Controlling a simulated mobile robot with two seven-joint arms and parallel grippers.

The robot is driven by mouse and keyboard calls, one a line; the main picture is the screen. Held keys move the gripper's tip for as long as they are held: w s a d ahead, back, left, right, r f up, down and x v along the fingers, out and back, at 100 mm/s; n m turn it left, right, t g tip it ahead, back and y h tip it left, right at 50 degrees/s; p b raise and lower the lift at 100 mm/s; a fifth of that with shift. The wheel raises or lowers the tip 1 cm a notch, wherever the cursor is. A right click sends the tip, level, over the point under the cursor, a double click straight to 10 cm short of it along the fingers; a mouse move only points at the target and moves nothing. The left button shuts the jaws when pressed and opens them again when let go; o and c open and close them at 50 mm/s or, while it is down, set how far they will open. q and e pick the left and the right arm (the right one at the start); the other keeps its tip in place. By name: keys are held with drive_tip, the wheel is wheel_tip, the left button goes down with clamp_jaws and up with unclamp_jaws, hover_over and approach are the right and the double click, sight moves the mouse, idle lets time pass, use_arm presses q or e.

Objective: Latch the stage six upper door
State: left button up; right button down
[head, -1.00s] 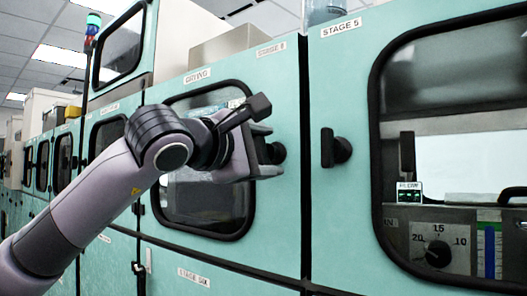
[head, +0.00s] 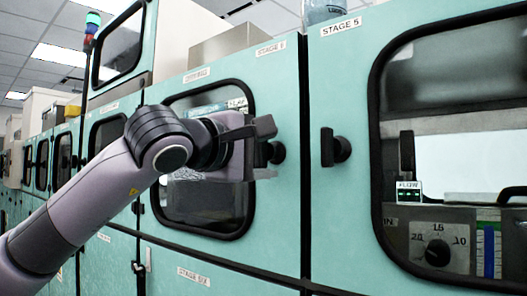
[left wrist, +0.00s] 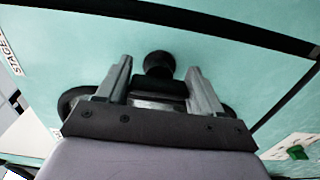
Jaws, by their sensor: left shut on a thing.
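The stage six upper door (head: 278,95) is a teal panel with a dark-framed window, left of the stage 5 door. It looks flush with the panels around it. Its black latch handle (head: 277,153) is at the right edge of the door, partly hidden by my gripper. My left gripper (head: 264,150) is at the handle. In the left wrist view, the left gripper (left wrist: 160,78) has one finger on each side of the black handle (left wrist: 158,64), shut on it. My right gripper is not in view.
The stage 5 door (head: 340,230) stands to the right with a similar black latch handle (head: 335,148), upright and close to my gripper. A lower panel labelled stage six (head: 194,277) is below. More cabinet doors recede to the left.

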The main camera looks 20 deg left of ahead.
use_arm(q)
drive_tip(key=o, duration=1)
drive_tip(key=shift+c, duration=0.2)
drive_tip(key=b+v, duration=0.1)
drive_tip(key=v, duration=0.6)
drive_tip(key=shift+s, duration=0.1)
